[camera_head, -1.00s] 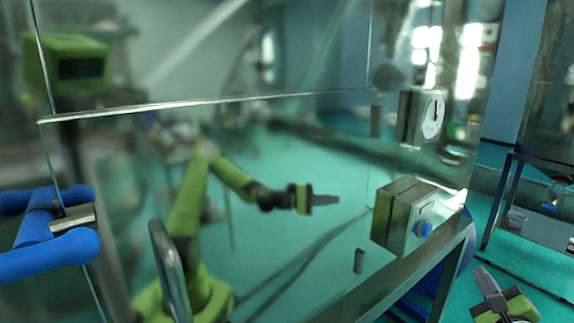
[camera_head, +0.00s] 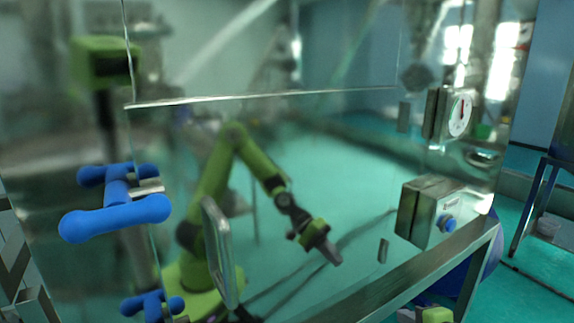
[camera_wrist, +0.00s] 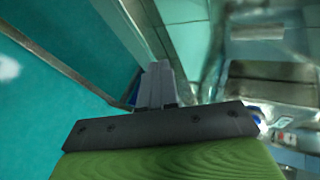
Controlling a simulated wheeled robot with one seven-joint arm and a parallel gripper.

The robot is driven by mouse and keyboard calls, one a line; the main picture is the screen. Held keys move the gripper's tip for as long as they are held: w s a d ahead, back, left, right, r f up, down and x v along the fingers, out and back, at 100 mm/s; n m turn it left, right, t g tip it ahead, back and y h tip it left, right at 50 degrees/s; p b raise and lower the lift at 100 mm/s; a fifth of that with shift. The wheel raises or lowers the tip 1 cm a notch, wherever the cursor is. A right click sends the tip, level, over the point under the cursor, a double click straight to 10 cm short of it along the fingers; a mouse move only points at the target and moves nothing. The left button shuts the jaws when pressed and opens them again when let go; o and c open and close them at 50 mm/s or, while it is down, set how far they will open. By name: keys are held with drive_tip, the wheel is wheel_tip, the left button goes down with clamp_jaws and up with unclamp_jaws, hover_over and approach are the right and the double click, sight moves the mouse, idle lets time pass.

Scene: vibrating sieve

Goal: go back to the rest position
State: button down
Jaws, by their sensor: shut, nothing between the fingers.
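My gripper (camera_wrist: 158,84) is shut and empty in the wrist view, its two grey fingers together beyond the black bar and green wrist housing. In the head view only a small green piece of my arm shows at the bottom edge, right of centre, with the fingers out of frame. A mirror image of my green arm and gripper shows in the glossy cabinet panel (camera_head: 330,180). It is a reflection, and its gripper points down to the right.
The cabinet has blue handles (camera_head: 115,218) at left, a round dial gauge (camera_head: 459,115) and a steel control box (camera_head: 432,212) with a blue knob (camera_head: 447,223). A metal frame rail (camera_head: 440,262) runs along its lower right. Open teal floor (camera_head: 545,292) lies at right.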

drive_tip(key=s+a+f+n+g+h, duration=0.1)
drive_tip(key=s+a+n+g, duration=0.45)
drive_tip(key=a+n, duration=0.4)
drive_tip(key=s+a+r+n, duration=0.2)
drive_tip(key=s+r+n, duration=0.1)
drive_tip(key=s, duration=0.5)
drive_tip(key=s+a+r+n+h, duration=0.1)
drive_tip(key=s+r+n, duration=0.3)
drive_tip(key=s, duration=0.5)
drive_tip(key=shift+s+a+r+g, duration=0.2)
drive_tip(key=shift+a+r+g, duration=0.15)
drive_tip(key=shift+a+r, duration=0.3)
drive_tip(key=shift+n, duration=0.25)
drive_tip(key=shift+w, duration=0.1)
idle(0.7)
